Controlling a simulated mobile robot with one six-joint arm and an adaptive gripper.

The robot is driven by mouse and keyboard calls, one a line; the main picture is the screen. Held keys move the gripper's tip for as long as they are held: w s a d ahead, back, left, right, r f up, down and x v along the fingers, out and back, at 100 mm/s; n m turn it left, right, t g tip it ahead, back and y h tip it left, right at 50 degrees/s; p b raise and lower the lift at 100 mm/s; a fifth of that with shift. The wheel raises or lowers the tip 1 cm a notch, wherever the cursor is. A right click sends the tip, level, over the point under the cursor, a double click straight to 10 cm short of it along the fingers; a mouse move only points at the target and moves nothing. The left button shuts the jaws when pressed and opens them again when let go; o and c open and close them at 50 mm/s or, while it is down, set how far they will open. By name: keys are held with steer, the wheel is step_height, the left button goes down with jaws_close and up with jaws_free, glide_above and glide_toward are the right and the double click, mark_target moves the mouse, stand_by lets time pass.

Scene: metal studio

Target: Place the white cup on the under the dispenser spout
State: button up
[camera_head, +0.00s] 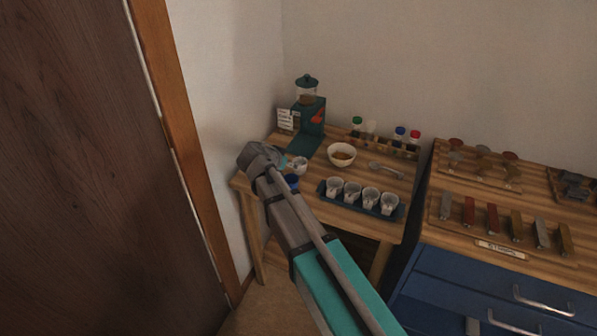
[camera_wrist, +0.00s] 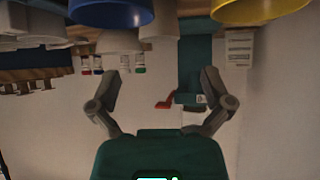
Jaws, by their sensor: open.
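The dispenser (camera_head: 309,117) stands at the back left of the wooden table, with a dark teal base, clear hopper and red part. It also shows inverted in the wrist view (camera_wrist: 191,97). A white cup (camera_head: 300,164) is just right of my wrist, in front of the dispenser's dark green mat (camera_head: 304,146). A blue cup (camera_head: 292,182) is nearer the front; it shows large in the wrist view (camera_wrist: 112,10) beside a yellow cup (camera_wrist: 256,9). My gripper (camera_wrist: 160,75) is open, with nothing between its fingers. My arm hides part of the cups' area.
A bowl (camera_head: 342,155) with brown contents and a spoon (camera_head: 385,169) lie right of the mat. A blue tray (camera_head: 380,208) of several white cups is in front. Colored-cap bottles (camera_head: 384,139) line the back. A blue drawer cabinet (camera_head: 470,275) stands right; a door frame (camera_head: 170,110) is left.

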mark_target(303, 162)
steer(key=shift+b+x, duration=0.65)
steer(key=shift+x, duration=0.85)
steer(key=shift+b+x, duration=1.55)
steer(key=shift+x, duration=1.1)
steer(key=c, duration=0.8)
steer(key=shift+r, duration=0.1)
steer(key=shift+c, duration=0.2)
steer(key=shift+r, duration=0.1)
